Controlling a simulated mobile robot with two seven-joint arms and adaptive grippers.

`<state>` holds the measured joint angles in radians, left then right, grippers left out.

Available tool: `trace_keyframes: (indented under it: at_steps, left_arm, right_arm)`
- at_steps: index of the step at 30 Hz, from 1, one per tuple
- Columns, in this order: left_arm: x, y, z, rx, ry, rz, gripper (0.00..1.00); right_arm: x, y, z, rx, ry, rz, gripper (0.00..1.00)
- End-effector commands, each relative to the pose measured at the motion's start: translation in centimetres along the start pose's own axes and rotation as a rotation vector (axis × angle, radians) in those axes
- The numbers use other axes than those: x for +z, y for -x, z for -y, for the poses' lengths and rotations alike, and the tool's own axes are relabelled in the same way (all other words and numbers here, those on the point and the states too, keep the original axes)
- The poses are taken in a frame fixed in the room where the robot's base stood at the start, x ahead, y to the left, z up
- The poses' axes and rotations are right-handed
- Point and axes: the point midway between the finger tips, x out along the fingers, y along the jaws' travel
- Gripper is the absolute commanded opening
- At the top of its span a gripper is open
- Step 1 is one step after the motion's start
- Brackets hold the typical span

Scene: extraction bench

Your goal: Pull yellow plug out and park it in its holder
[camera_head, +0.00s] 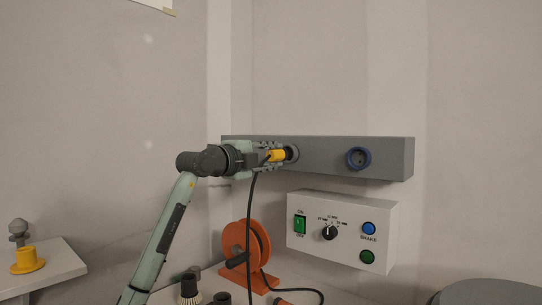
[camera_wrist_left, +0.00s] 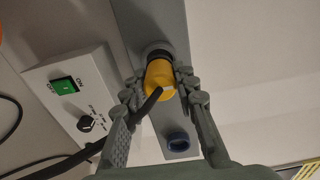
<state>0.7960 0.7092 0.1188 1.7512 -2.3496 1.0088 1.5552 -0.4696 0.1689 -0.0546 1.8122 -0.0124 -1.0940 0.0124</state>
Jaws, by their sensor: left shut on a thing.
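The yellow plug (camera_head: 277,156) is at the left grey socket (camera_head: 292,153) of the grey wall rail; its front end meets the socket ring, and I cannot tell how deep it sits. My left gripper (camera_head: 270,155) is shut on the plug. In the left wrist view my left gripper (camera_wrist_left: 161,88) has a finger on each side of the yellow plug (camera_wrist_left: 159,76). A black cable (camera_head: 250,215) hangs down from the plug. A yellow flanged holder (camera_head: 27,260) stands on the white side table at the far left. My right gripper is not in view.
A blue-ringed socket (camera_head: 358,158) is further right on the grey rail (camera_head: 395,157). A white control box (camera_head: 345,228) with a green switch and dial is below. An orange reel (camera_head: 247,255) stands under the plug. A grey knobbed object (camera_head: 18,230) is behind the holder.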

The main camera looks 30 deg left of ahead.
Motion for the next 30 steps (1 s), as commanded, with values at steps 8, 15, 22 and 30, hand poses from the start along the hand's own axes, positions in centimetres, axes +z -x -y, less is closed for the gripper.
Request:
trace_keyframes:
  at_steps: [8,15,22,30]
  left_arm:
    - [0.0,-0.7,0.1,0.001,0.0,0.0,0.0]
    - [0.0,-1.3,0.1,0.0,0.0,0.0,0.0]
    - [0.0,-1.9,0.1,-0.001,0.001,0.0,0.0]
    - [0.0,-2.2,0.0,-0.001,0.0,0.0,0.43]
  right_arm:
    - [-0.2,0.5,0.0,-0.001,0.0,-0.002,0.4]
    - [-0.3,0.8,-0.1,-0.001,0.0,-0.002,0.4]
    - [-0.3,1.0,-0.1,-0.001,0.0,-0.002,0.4]
    - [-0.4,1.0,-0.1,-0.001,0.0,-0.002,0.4]
